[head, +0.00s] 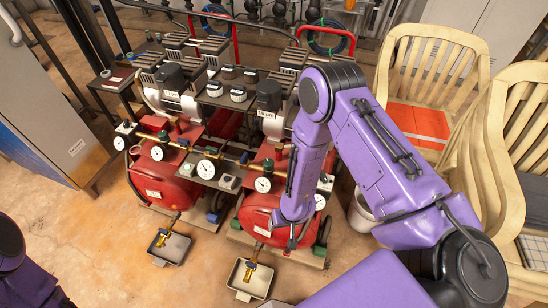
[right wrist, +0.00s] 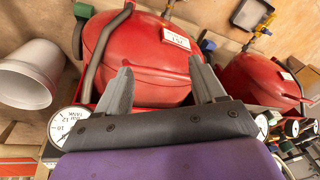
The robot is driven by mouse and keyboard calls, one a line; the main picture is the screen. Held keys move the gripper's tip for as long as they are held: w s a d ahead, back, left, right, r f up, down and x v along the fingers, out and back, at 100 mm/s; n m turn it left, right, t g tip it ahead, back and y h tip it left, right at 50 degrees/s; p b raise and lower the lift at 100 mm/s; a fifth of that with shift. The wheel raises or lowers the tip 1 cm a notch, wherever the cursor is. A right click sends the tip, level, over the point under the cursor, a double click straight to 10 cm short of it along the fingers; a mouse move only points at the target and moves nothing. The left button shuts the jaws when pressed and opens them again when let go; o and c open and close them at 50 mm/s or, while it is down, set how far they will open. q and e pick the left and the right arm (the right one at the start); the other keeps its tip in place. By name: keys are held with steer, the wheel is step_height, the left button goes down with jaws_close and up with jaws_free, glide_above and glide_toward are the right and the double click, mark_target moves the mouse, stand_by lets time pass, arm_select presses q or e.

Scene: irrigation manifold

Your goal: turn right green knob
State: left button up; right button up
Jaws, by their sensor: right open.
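Two red compressor tanks stand side by side in the head view, the left one (head: 165,185) and the right one (head: 258,212). A small green part (head: 323,232) sits at the right side of the right tank; I cannot tell whether it is a knob. My right gripper (head: 291,238) points down in front of the right tank. Its two fingers (right wrist: 158,90) are apart and empty, with the tank behind them. My left gripper is out of view.
Gauges (head: 263,184) and brass piping run across the tank fronts. Metal trays (head: 249,278) with brass valves lie on the floor before them. A white bucket (right wrist: 27,74) stands beside the right tank. Wooden chairs (head: 436,60) are at the right; open floor (head: 110,240) lies front left.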

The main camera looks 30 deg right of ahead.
mark_target(268, 162)
steer(key=w+r+n, duration=0.1)
steer(key=w+r, duration=0.1)
steer(key=w, duration=0.3)
steer(key=w+d+r+n+g, duration=0.1)
steer(key=w+r+n, duration=0.1)
steer(key=w, duration=0.4)
steer(key=w+r+n+b, duration=0.1)
steer(key=w+r, duration=0.3)
steer(key=w, duration=0.1)
steer(key=shift+w+d+r+g, duration=0.1)
steer(key=shift+w+d+g, duration=0.2)
steer(key=w+d+r+n+h, duration=0.1)
steer(key=w+d+r+n, duration=0.1)
steer(key=w+d+r, duration=0.45)
steer(key=shift+g, duration=0.4)
steer(key=f, duration=0.3)
steer(key=s+a+f, duration=0.1)
steer(key=f, duration=0.5)
steer(key=shift+s+a+b, duration=0.25)
steer(key=shift+a+b, duration=0.05)
steer(key=shift+b, duration=0.1)
steer(key=c, duration=1.1)
steer(key=shift+o, duration=0.2)
